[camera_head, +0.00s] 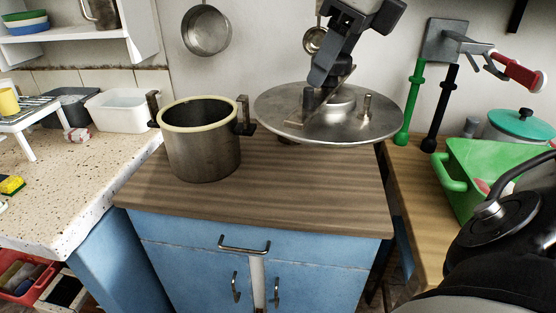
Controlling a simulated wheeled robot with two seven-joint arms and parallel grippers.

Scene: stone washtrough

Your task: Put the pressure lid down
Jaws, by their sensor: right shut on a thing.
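The pressure lid (277,106) is a wide, round metal disc with a small upright valve on top. It is over the back right of the wooden counter, to the right of the pot and apart from it. My right gripper (326,92) comes down from above and is shut on the lid's raised middle; its fingertips are partly hidden. I cannot tell whether the lid touches the counter. The metal pot (203,150) stands upright and uncovered on the counter, with a pale rim and two dark side handles. My left gripper is not in view.
The wooden counter (290,195) is clear in front of the lid and right of the pot. A green crate (455,176) and a teal-lidded pot (520,124) are at right. A white tub (122,111) stands at left. Pans hang on the wall.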

